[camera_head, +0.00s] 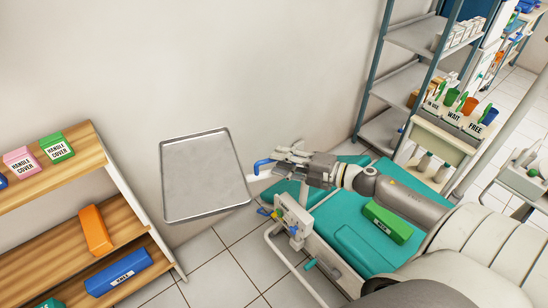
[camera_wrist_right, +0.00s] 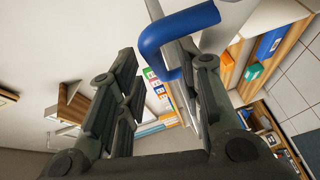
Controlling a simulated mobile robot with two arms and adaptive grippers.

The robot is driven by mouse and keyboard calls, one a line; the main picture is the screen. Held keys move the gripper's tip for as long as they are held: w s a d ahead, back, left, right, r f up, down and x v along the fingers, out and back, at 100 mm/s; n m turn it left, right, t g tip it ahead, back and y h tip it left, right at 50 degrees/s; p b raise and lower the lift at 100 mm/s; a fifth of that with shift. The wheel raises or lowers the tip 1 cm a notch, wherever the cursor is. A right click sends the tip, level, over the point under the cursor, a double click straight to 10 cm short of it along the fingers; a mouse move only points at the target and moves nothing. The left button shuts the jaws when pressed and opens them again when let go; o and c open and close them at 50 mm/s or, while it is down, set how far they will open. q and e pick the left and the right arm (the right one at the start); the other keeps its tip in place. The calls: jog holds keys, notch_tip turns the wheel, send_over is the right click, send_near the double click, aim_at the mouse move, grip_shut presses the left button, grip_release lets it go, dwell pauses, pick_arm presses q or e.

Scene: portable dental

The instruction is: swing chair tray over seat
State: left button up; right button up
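The grey metal chair tray (camera_head: 205,175) is left of the dental chair, clear of the teal seat (camera_head: 345,240). A blue bent handle (camera_head: 262,165) is at the tray's right side, by a pale arm. My right gripper (camera_head: 285,157) is just right of the handle. In the right wrist view, the fingers of my right gripper (camera_wrist_right: 158,85) are spread apart. The blue handle (camera_wrist_right: 180,32) is large there, near the tip of the right-hand finger; I cannot tell if they touch. My left gripper is not in view.
A wooden shelf unit (camera_head: 65,175) with boxes stands left of the tray. A green box (camera_head: 387,222) lies on the chair near my right arm. A metal rack (camera_head: 408,92) stands behind the chair. Tiled floor (camera_head: 215,262) shows between shelf and chair.

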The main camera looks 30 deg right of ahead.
jog(key=shift+x, duration=1.5)
jog(key=shift+s, duration=0.1)
grip_shut()
